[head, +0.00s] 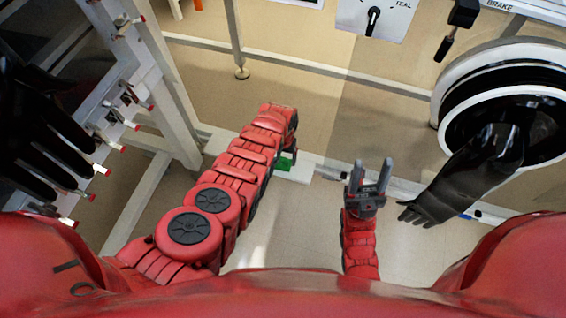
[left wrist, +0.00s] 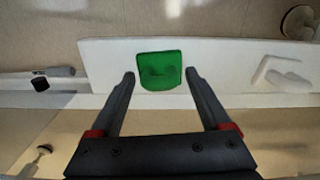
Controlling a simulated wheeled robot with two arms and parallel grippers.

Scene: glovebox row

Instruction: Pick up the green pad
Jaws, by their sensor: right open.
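The green pad (left wrist: 160,70) lies on a white board (left wrist: 228,72) in the left wrist view. A small part of the pad also shows in the head view (head: 283,164), just past the end of my left arm. My left gripper (left wrist: 160,74) is open, with its fingertips on either side of the pad's image. Nothing is held between them, and I cannot tell how far they are from the pad. In the head view my left gripper is mostly hidden by its arm. My right gripper (head: 371,168) is open and empty, to the right of the pad.
A black glove (head: 465,175) hangs from a round white port (head: 505,110) at the right, close to my right gripper. Another black glove (head: 40,120) is at the far left. A white frame (head: 165,90) with red-tipped fittings stands at the left. A dial panel (head: 374,18) is at the top.

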